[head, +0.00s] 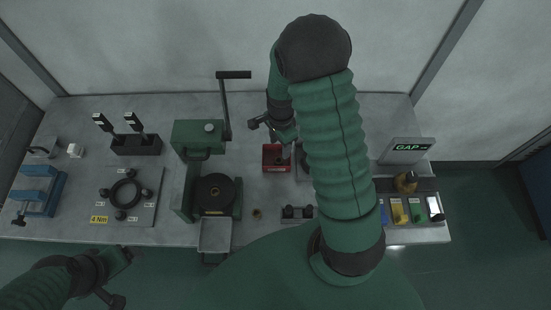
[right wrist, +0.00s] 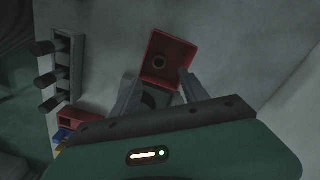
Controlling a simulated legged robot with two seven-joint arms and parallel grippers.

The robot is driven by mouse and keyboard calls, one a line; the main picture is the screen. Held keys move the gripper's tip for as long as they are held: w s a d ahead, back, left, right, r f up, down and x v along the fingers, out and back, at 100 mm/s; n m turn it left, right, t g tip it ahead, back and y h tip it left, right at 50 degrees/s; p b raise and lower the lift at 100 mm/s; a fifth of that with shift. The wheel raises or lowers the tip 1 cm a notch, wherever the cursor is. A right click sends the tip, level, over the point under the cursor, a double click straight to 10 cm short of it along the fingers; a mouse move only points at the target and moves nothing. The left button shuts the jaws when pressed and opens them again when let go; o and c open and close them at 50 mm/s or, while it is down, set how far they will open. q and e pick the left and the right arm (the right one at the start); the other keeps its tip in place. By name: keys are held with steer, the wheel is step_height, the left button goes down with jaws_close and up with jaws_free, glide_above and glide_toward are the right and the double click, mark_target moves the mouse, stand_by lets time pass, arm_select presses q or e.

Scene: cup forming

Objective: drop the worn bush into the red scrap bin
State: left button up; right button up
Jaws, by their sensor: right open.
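The red scrap bin (head: 270,166) stands on the bench right of the green press, and it also shows in the right wrist view (right wrist: 181,52). A small ring, apparently the worn bush (right wrist: 159,62), lies inside the bin in that view. My right gripper (right wrist: 158,86) is open, with its two fingers apart at the bin's near edge and nothing held between them. In the head view my right gripper (head: 286,150) is partly hidden by its arm. My left gripper (head: 118,275) is off the bench's front edge at lower left; its jaws are unclear.
The green press (head: 198,135) with a raised lever stands left of the bin. A small brown ring (head: 257,213) lies on the bench before it. A dark rack (head: 297,213) is at the front edge. A GAP display (head: 407,150) stands at right.

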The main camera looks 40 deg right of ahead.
steer(key=shift+d, duration=0.1)
step_height(320, 180, up, 17)
steer(key=shift+f, duration=0.2)
steer(key=shift+w, duration=0.1)
steer(key=s+a+f+n+t, duration=0.1)
steer(key=s+a+f+n, duration=0.1)
steer(key=a+n, duration=0.5)
steer(key=s+a+f+n+t, duration=0.1)
steer(key=s+a+f+n, duration=0.2)
steer(key=a+n, duration=0.4)
steer(key=n, duration=0.5)
steer(key=shift+s+f+t, duration=0.3)
steer(key=shift+s+f, duration=0.05)
steer(key=shift+s, duration=0.05)
steer(key=shift+d, duration=0.15)
